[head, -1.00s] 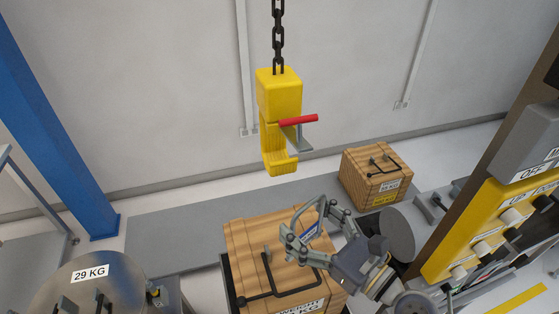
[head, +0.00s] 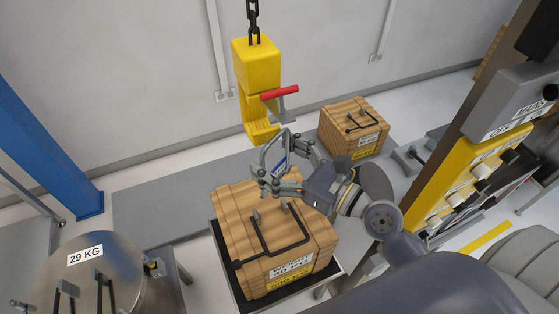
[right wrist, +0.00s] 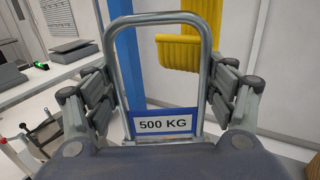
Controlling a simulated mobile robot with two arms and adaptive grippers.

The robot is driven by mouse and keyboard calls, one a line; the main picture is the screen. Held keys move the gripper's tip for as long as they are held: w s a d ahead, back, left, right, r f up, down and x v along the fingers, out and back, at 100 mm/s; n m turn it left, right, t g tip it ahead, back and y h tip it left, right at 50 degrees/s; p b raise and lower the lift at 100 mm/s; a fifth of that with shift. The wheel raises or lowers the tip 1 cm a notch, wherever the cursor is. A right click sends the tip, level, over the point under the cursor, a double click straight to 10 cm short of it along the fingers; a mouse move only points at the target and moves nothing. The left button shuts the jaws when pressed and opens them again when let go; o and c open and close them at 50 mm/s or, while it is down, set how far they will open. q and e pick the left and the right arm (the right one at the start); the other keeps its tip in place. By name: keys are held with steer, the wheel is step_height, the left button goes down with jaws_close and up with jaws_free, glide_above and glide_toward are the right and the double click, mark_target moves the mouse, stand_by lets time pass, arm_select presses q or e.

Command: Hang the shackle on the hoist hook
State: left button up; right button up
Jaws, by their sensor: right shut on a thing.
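The yellow hoist hook (head: 256,66) hangs from a dark chain, with a red-handled latch (head: 279,93) on its right side. Its curved lower part also shows in the right wrist view (right wrist: 180,52). My right gripper (head: 277,180) is shut on the shackle (head: 266,152), a grey metal loop with a blue-edged "500 KG" label (right wrist: 163,124). In the right wrist view the loop stands upright between the fingers. In the head view the shackle is just below the hook, close to its tip; I cannot tell whether they touch. My left gripper is not in view.
A large wooden crate (head: 235,222) with black handles stands below the gripper. A smaller crate (head: 340,116) is behind on the grey platform. A metal "29 KG" drum (head: 120,262) is at lower left, a blue post (head: 45,120) at left, and a yellow control panel (head: 452,178) at right.

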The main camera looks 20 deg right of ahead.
arm_select(q)
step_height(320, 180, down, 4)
steer(key=b, duration=0.3)
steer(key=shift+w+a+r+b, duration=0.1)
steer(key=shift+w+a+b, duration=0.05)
steer(key=shift+b, duration=0.25)
arm_select(e)
steer(key=w+f, duration=0.4)
steer(key=w, duration=0.4)
steer(key=shift+w+a+f, duration=0.2)
steer(key=shift+w, duration=0.05)
steer(key=shift+s+f, duration=0.1)
steer(key=shift+f, duration=0.25)
stand_by(0.4)
steer(key=o, duration=1.3)
steer(key=shift+o, duration=0.5)
steer(key=shift+r, duration=0.1)
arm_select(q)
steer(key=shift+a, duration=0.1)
arm_select(e)
steer(key=shift+d+r, duration=0.1)
